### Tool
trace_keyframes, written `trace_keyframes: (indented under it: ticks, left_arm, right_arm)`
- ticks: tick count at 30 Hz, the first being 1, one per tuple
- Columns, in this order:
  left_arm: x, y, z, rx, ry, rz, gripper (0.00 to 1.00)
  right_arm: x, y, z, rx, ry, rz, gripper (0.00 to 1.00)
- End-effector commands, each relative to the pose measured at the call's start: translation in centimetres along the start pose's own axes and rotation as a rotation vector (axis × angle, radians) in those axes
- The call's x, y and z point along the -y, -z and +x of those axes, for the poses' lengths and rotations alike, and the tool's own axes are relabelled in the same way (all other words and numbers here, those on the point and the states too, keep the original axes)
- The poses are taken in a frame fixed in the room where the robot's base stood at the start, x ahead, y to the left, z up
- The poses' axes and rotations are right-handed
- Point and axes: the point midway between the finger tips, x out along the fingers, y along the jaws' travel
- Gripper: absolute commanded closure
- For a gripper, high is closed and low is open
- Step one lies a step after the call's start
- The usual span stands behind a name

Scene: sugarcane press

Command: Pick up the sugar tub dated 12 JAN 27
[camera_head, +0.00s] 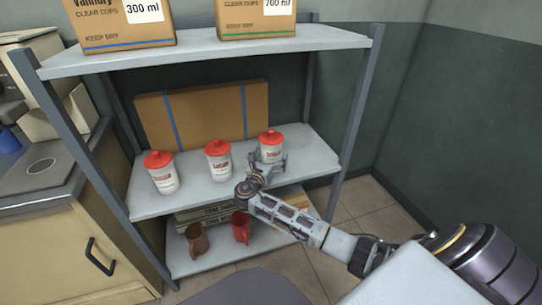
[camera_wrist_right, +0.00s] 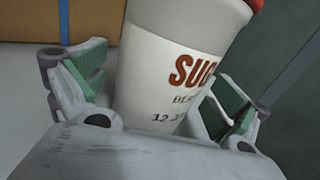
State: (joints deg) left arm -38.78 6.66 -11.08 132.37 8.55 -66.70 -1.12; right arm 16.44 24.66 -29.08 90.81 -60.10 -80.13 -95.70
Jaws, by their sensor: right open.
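Three white sugar tubs with red lids stand on the middle shelf (camera_head: 200,190): a left tub (camera_head: 163,177), a middle tub (camera_head: 219,165) and a right tub (camera_head: 271,150). My right gripper (camera_head: 268,165) is at the right tub. In the right wrist view this tub (camera_wrist_right: 170,75) stands between the two open fingers with green pads (camera_wrist_right: 160,90). Its label shows "SUG", "BES" and a date beginning "12"; the rest of the date is cut off or unclear. Dates on the other tubs are too small to read. My left gripper is not in view.
A flat cardboard box (camera_head: 205,113) with blue straps stands behind the tubs. Cup boxes (camera_head: 122,22) sit on the top shelf. A brown jug (camera_head: 197,240) and a red jug (camera_head: 241,227) are on the bottom shelf. A post (camera_head: 356,110) rises right of the gripper.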

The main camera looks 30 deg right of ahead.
Motion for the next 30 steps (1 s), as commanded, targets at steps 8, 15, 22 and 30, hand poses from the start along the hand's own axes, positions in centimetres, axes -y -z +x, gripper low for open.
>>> trace_keyframes:
  ticks: [8,15,22,30]
  left_arm:
    - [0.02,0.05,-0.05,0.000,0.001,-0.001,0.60]
    - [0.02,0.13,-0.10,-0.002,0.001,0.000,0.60]
    - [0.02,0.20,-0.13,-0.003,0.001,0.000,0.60]
    - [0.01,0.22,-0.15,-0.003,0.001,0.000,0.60]
  right_arm:
    - [0.00,0.01,-0.04,0.000,0.000,0.000,0.04]
    - [0.00,0.02,-0.05,0.000,0.000,0.000,0.35]
    - [-0.01,0.03,-0.06,0.000,0.000,0.000,0.65]
    - [-0.02,-0.15,-0.03,0.002,0.000,0.001,0.67]
